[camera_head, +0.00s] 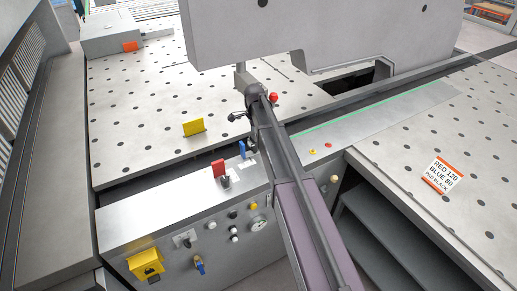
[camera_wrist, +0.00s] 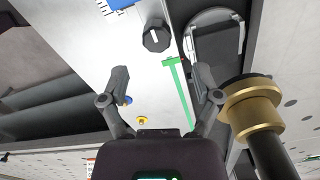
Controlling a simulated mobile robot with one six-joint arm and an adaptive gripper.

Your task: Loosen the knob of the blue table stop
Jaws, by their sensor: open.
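The blue table stop (camera_head: 242,149) stands upright at the table's front edge in the head view, just below my gripper (camera_head: 241,117). A black knob with a white line on its face shows in the wrist view (camera_wrist: 156,38). It lies ahead of my gripper (camera_wrist: 162,74), roughly between the lines of the two fingers. The fingers are apart with nothing between them, and none appears to touch the knob. In the head view I cannot make out the knob clearly.
A red stop (camera_head: 220,168) and a yellow stop (camera_head: 193,128) stand nearby. A brass cylinder (camera_wrist: 252,106) is close to the right finger. A green strip (camera_wrist: 178,92) runs along the rail. A label (camera_head: 441,176) reads RED 120, BLUE 80, PAD BLACK.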

